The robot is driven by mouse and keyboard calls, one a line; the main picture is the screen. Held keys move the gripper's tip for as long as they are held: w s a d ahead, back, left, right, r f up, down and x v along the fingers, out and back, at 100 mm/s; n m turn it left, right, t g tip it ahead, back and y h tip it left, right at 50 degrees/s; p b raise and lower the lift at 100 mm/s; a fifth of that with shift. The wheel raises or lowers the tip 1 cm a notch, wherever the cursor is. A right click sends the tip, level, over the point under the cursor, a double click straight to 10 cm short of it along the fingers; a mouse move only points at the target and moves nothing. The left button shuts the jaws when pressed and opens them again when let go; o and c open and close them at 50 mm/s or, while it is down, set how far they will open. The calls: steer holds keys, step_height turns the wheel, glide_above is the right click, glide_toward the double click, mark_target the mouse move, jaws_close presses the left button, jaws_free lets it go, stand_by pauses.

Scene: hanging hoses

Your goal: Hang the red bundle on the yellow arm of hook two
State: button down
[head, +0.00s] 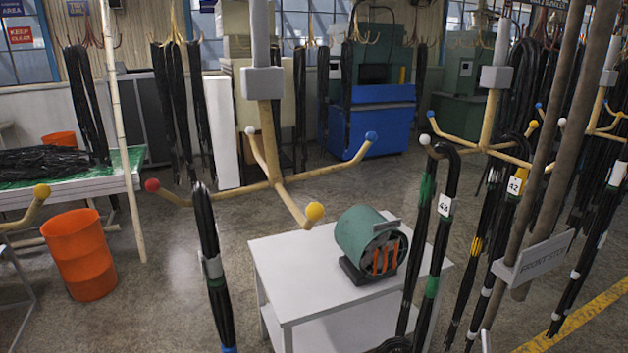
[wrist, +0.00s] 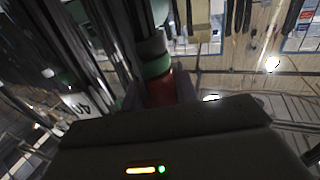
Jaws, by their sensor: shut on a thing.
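In the wrist view my gripper (wrist: 160,94) is shut on a dark hose bundle with a red band (wrist: 161,87) between the jaws and a green band (wrist: 156,66) just beyond. I take this as the red bundle; its ends are hidden. My gripper does not show clearly in the head view. A hanging hook in the middle of the head view has a bare yellow-tipped arm (head: 314,211) pointing toward me. Its other arms have red (head: 152,185), blue (head: 371,136) and white (head: 250,130) tips. No readable number shows which hook is hook two.
A black bundle (head: 207,245) hangs at the red-tipped arm. A white table (head: 285,255) with a green motor (head: 366,238) stands below. Labelled bundles (head: 445,205) and a slanted post (head: 545,150) crowd the right.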

steer(key=s+f, duration=0.4)
steer(key=f, duration=0.1)
steer(key=shift+s+a+f, duration=0.1)
steer(key=shift+a, duration=0.05)
stand_by(0.3)
